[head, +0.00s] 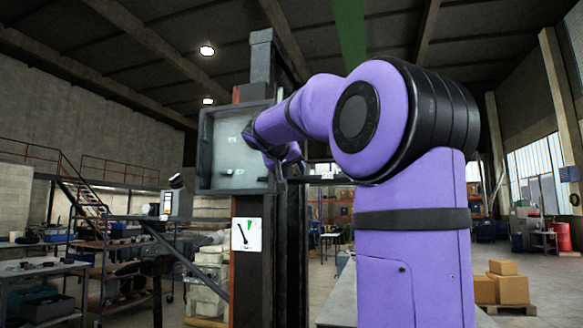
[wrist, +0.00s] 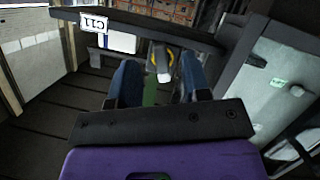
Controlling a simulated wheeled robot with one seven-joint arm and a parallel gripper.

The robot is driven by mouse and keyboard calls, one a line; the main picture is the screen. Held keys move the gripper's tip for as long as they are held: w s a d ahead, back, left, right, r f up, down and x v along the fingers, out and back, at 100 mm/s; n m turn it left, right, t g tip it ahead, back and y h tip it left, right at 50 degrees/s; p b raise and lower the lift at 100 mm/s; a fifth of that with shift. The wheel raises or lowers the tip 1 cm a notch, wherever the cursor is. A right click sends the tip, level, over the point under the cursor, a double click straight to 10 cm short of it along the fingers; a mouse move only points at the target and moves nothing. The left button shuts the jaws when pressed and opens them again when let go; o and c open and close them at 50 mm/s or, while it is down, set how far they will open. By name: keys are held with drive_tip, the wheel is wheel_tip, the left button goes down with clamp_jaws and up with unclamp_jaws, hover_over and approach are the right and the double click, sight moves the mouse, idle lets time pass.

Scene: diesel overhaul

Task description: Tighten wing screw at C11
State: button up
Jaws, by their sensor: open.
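In the wrist view a label (wrist: 93,24) that reads C11 upside down sits on a dark bar (wrist: 180,34). A small part with a pale end and yellow and dark sides, which looks like the wing screw (wrist: 164,76), is just below the bar. My gripper (wrist: 160,75) is open, with one blue-grey finger on each side of this part. I see gaps on both sides and cannot tell whether a finger touches it. In the head view my purple arm hides the screw, and my gripper is largely hidden beside the grey box.
A pale, shallow grey box (head: 222,181) is mounted on a dark column (head: 262,85), left of my gripper. It also shows close on the right in the wrist view (wrist: 283,45). A workbench (head: 40,270) stands at far left.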

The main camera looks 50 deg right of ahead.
sight(296, 169)
drive_tip(key=shift+w+d, duration=0.3)
drive_tip(key=shift+d, duration=0.4)
drive_tip(key=shift+w+d, duration=0.3)
drive_tip(key=shift+d, duration=0.4)
drive_tip(key=shift+c, duration=0.4)
clamp_jaws()
drive_tip(key=m+t+y, duration=0.1)
drive_tip(key=m+t, duration=0.1)
drive_tip(key=m, duration=0.1)
drive_tip(key=shift+m, duration=0.3)
drive_tip(key=shift+m+t, duration=0.3)
drive_tip(key=shift+t, duration=0.1)
drive_tip(key=m+t, duration=0.1)
drive_tip(key=m, duration=0.1)
drive_tip(key=shift+m+y, duration=0.3)
drive_tip(key=shift+y, duration=0.1)
